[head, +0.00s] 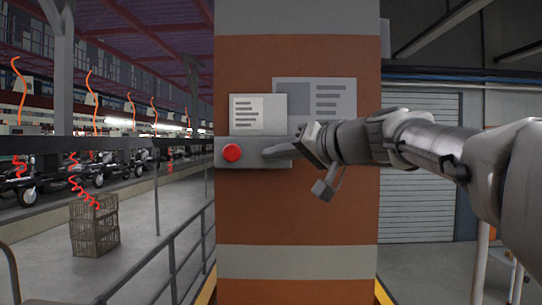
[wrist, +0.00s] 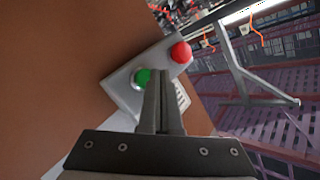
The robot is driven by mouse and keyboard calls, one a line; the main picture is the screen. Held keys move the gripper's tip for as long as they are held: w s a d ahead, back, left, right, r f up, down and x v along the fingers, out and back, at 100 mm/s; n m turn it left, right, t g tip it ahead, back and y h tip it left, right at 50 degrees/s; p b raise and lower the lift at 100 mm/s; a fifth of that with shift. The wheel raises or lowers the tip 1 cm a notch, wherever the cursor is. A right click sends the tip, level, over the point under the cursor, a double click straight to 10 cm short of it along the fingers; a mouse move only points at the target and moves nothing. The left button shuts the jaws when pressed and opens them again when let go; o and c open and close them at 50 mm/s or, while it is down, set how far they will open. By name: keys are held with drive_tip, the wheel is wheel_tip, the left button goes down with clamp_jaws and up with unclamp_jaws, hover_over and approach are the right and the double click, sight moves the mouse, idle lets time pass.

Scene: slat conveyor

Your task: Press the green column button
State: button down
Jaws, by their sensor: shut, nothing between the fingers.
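A grey button box (head: 225,157) is fixed to the orange-brown column (head: 300,215). Its red button (head: 232,152) shows at the left end in the head view, and the green button is hidden there behind my gripper (head: 268,153). In the wrist view, the box (wrist: 120,83) carries the green button (wrist: 142,77) and the red button (wrist: 181,52). My gripper (wrist: 160,75) is shut and empty, its fingertips beside the right edge of the green button in that picture. I cannot tell whether they touch it.
Two notice plates, a small one (head: 258,108) and a larger one (head: 335,97), are on the column above the box. A railing (head: 172,255) stands to the left, with a wire crate (head: 95,230) beyond it. A shutter door (head: 425,190) is behind my arm.

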drive_tip(key=shift+w, duration=0.15)
idle(0.7)
drive_tip(key=shift+w, duration=0.3)
